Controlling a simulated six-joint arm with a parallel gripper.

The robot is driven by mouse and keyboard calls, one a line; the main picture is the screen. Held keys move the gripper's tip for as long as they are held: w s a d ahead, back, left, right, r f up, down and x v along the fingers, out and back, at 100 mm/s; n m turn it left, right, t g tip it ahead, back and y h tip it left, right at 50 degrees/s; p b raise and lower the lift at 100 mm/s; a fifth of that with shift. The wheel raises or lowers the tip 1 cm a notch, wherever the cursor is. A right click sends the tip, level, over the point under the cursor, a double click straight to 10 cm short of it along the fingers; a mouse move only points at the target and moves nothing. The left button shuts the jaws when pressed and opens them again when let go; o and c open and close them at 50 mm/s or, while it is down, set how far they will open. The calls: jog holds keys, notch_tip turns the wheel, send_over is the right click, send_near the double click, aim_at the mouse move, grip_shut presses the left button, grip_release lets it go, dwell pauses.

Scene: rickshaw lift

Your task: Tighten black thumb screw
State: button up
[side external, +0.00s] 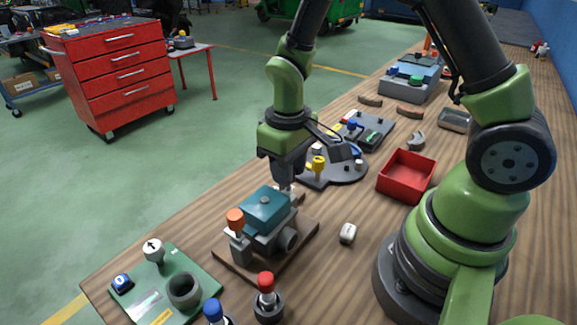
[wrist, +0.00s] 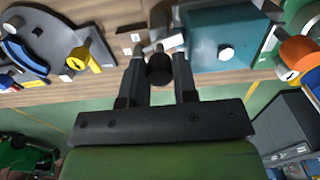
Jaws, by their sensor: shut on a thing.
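The black thumb screw (wrist: 158,69) shows in the wrist view as a dark round knob between my two fingers, beside the teal block. My gripper (wrist: 162,46) is shut on it at the fingertips. In the side view my gripper (side external: 287,180) points down at the far end of the teal-topped fixture (side external: 264,206), and the screw is hidden there. The fixture stands on a brown wooden board (side external: 240,267) and carries an orange knob (side external: 235,218) at its near end.
A grey plate with a yellow knob (side external: 318,164) lies close behind my gripper. A red bin (side external: 407,176) and a small pale block (side external: 348,233) are to the right. A green board (side external: 205,279) and a red-topped knob (side external: 265,282) are in front.

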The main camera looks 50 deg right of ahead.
jog(key=shift+m, duration=1.6)
jog(key=o, duration=0.9)
notch_tip(320, 180, up, 9)
jog(key=shift+r, duration=0.55)
